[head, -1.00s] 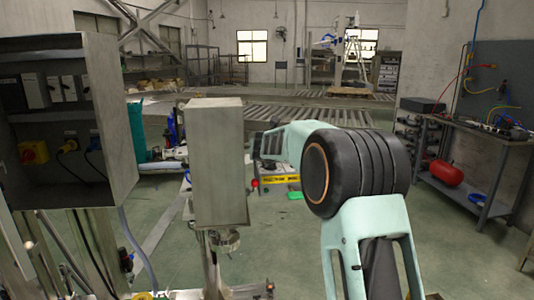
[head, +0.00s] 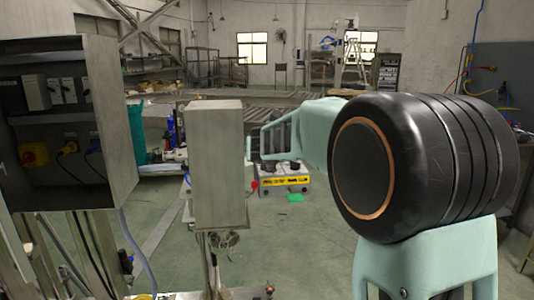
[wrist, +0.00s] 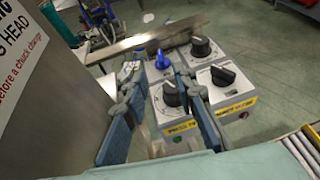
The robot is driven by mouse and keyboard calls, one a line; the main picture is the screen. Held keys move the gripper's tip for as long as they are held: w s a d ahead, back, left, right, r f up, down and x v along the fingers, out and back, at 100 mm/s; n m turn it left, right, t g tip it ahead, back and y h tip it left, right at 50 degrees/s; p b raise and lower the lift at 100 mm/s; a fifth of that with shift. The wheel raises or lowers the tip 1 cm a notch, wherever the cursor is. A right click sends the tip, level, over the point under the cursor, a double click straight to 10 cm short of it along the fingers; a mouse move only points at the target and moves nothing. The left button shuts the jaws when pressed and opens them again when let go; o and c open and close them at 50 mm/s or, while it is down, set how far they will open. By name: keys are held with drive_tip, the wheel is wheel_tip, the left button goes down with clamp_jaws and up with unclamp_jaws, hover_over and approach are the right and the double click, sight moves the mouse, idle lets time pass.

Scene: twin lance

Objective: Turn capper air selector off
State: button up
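A grey control box has several knobs on top and a yellow label; its face shows in the wrist view (wrist: 200,105) and its front in the head view (head: 285,181). In the wrist view it carries a blue knob (wrist: 162,60), a far black knob (wrist: 201,46), a right black knob (wrist: 222,75) and a near black knob (wrist: 171,93). I cannot read which is the capper air selector. My gripper (wrist: 157,80) is open, its fingers apart, with the near black knob showing between them. I cannot tell whether a finger touches it. In the head view my gripper (head: 262,143) is beside the grey post box.
A tall grey metal box (head: 216,165) stands just left of my gripper; a sign-bearing panel (wrist: 45,75) fills the wrist view's left. An open electrical cabinet (head: 108,130) is at far left. A roller conveyor (wrist: 305,145) shows at lower right.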

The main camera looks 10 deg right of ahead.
drive_tip(key=shift+s+a+r, duration=0.1)
drive_tip(key=shift+s+r, duration=0.1)
drive_tip(key=shift+s, duration=0.3)
